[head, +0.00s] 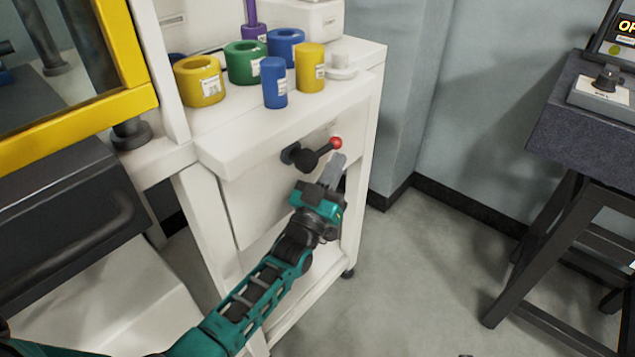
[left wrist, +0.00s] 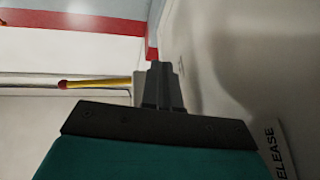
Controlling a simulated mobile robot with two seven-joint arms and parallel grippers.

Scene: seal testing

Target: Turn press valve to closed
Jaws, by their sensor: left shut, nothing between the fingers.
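The press valve (head: 303,157) is on the front of the white cabinet. It has a black body, and its lever points right and slightly up, ending in a red ball knob (head: 336,143). My left gripper (head: 338,162) is shut and empty, with its fingertips just below the red knob; I cannot tell whether they touch it. In the left wrist view the shut fingers (left wrist: 160,88) point away beside a white panel marked "RELEASE" (left wrist: 281,150). A yellow rod with a red end (left wrist: 95,83) lies left of the fingers; I cannot tell what it is. My right gripper is not in view.
Yellow, green and blue cylinders and rings (head: 245,62) stand on the white cabinet top (head: 225,140) above the valve. A yellow-framed guard (head: 80,120) is at left. A dark table (head: 590,130) with a control box stands at right. The floor between is clear.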

